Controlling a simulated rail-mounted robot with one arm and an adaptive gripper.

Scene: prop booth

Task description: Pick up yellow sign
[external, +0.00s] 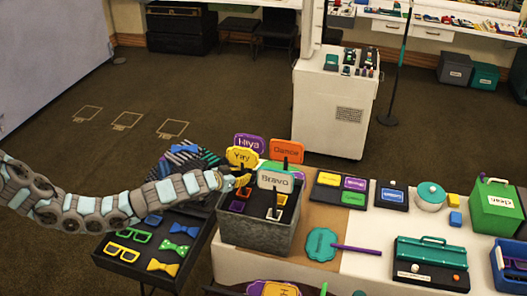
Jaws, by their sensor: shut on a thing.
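The yellow sign (241,157), lettered "Yay", stands upright at the left rim of a grey bin (255,236) on the table. My gripper (243,180) comes in from the left and is shut on the yellow sign just below its board. The fingertips are small here, and the sign's lower handle is hidden. A purple sign (249,143) is just behind it, an orange "Dance" sign (286,151) is to the right, and a cream "Bravo" sign (275,181) is in front.
A black tray (118,262) of glasses and bow ties lies left of the bin, below my arm. A teal paddle (321,244), a sign tray (343,190) and a green box (494,208) are to the right.

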